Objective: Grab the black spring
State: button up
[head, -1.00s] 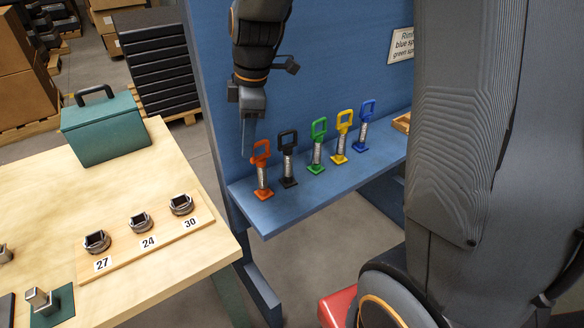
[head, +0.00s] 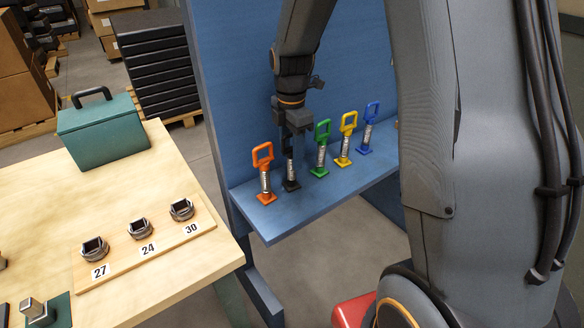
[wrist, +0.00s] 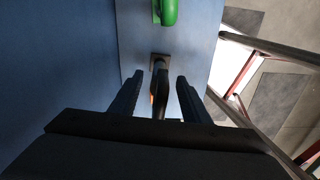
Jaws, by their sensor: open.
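The black spring (head: 291,184) stands upright on the blue shelf (head: 262,215), between the orange spring and the green spring. My gripper (head: 293,143) is over it, fingers pointing down, and hides its handle in the head view. In the wrist view the black spring (wrist: 160,88) shows between the two open fingers of my gripper (wrist: 160,97), with a gap visible on each side. The fingers do not appear closed on it.
The orange spring (head: 264,172) stands close on the left, the green spring (head: 321,148) close on the right. A yellow spring (head: 346,139) and a blue spring (head: 368,127) stand beyond. A blue back panel (head: 240,70) rises behind the shelf. A wooden table (head: 130,190) is at left.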

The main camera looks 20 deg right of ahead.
jog(key=shift+f, duration=1.25)
jog(key=shift+c, duration=0.3)
grip_shut()
